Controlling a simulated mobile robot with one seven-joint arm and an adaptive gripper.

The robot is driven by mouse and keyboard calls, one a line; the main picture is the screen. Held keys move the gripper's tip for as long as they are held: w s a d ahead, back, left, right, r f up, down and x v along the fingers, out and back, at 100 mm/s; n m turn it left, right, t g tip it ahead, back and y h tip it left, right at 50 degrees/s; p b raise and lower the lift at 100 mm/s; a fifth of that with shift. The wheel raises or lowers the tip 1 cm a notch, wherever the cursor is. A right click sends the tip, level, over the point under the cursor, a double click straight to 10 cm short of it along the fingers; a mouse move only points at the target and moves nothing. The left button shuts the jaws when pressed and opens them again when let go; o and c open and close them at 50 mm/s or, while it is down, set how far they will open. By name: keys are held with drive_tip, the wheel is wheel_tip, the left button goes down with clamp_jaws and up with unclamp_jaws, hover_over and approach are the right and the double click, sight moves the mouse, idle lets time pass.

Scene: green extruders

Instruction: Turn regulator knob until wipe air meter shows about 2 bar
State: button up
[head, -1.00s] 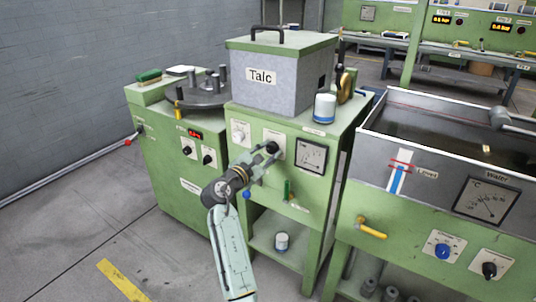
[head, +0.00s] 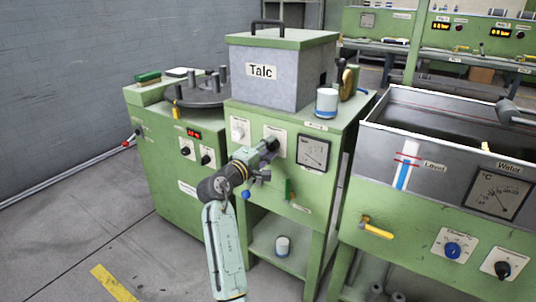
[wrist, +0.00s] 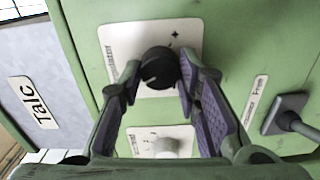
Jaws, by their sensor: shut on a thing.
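The black regulator knob (wrist: 158,67) sits on a white plate (wrist: 118,40) on the green cabinet's front. The knob's plate also shows in the head view (head: 281,134), just left of the wipe air meter. My gripper (wrist: 160,76) has one fingertip on each side of the knob and is shut on it. In the head view my gripper (head: 268,147) reaches the panel and covers most of the knob. The square, dark-framed wipe air meter (head: 313,153) is unobstructed, but its needle is too small to read surely.
A white knob (wrist: 165,147) on its own plate is close beside my gripper. A grey square fitting (wrist: 285,113) with a stem juts out to the right in the wrist view. The grey Talc box (head: 265,85) and a white-blue can (head: 327,102) stand on the cabinet.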

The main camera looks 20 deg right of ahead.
drive_tip(key=m+b, duration=0.2)
drive_tip(key=m, duration=0.2)
drive_tip(key=shift+m+b, duration=0.4)
idle(0.4)
drive_tip(key=o, duration=1.1)
drive_tip(key=v, duration=1.2)
drive_tip(key=shift+s, duration=0.1)
drive_tip(key=shift+r, duration=0.1)
